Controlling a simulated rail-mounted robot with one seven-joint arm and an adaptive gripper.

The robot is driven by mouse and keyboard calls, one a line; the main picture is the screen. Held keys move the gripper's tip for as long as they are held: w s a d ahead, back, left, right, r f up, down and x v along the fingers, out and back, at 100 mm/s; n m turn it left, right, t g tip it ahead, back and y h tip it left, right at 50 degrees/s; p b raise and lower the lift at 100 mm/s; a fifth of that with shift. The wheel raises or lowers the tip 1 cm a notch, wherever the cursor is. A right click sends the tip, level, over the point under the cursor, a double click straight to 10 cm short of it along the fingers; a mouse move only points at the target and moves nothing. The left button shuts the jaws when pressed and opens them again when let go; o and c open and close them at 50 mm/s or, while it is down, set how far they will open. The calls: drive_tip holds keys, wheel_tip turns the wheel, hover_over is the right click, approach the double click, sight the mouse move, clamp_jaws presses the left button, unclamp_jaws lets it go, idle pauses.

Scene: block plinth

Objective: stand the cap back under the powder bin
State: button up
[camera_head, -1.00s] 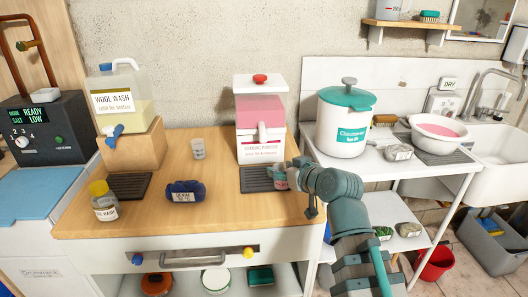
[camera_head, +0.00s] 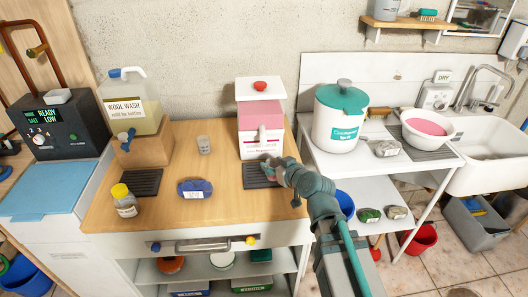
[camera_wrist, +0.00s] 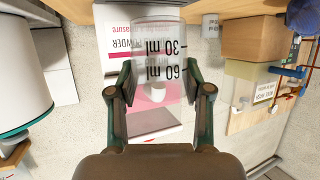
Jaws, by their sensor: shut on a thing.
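The powder bin (camera_head: 262,105) stands at the back of the wooden worktop, with a red-knobbed lid, pink contents and a white labelled front with a spout. My gripper (camera_head: 268,164) is in front of it, above the dark ribbed mat (camera_head: 255,182). In the wrist view, which is upside down, my gripper (camera_wrist: 160,82) is shut on a clear cap (camera_wrist: 160,52) marked 30 ml and 60 ml. The bin's pink window (camera_wrist: 150,122) shows behind and through the cap. I cannot tell whether the cap touches the mat or holds powder.
A similar clear cup (camera_head: 204,145) stands left of the bin. A blue labelled bundle (camera_head: 195,188), a yellow-capped bottle (camera_head: 124,201) and the wool wash jug (camera_head: 135,105) are further left. A white drum with teal lid (camera_head: 341,115) stands to the right.

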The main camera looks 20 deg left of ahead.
drive_tip(key=w+a, duration=0.4)
drive_tip(key=a, duration=0.1)
drive_tip(key=shift+w+f+p, duration=0.1)
drive_tip(key=shift+w+p, duration=0.25)
drive_tip(key=shift+f+p, duration=0.4)
drive_tip(key=shift+f, duration=1.35)
drive_tip(key=shift+f+b, duration=0.2)
drive_tip(key=shift+b, duration=0.15)
drive_tip(key=o, duration=0.9)
drive_tip(key=shift+r+p, duration=0.25)
drive_tip(key=shift+p, duration=0.1)
drive_tip(key=b+v, duration=0.2)
drive_tip(key=v, duration=0.7)
drive_tip(key=shift+s+f, duration=0.1)
drive_tip(key=shift+s, duration=0.1)
drive_tip(key=b, duration=0.3)
drive_tip(key=shift+w+f+b, duration=0.15)
drive_tip(key=shift+w+b, duration=0.05)
drive_tip(key=shift+b, duration=0.2)
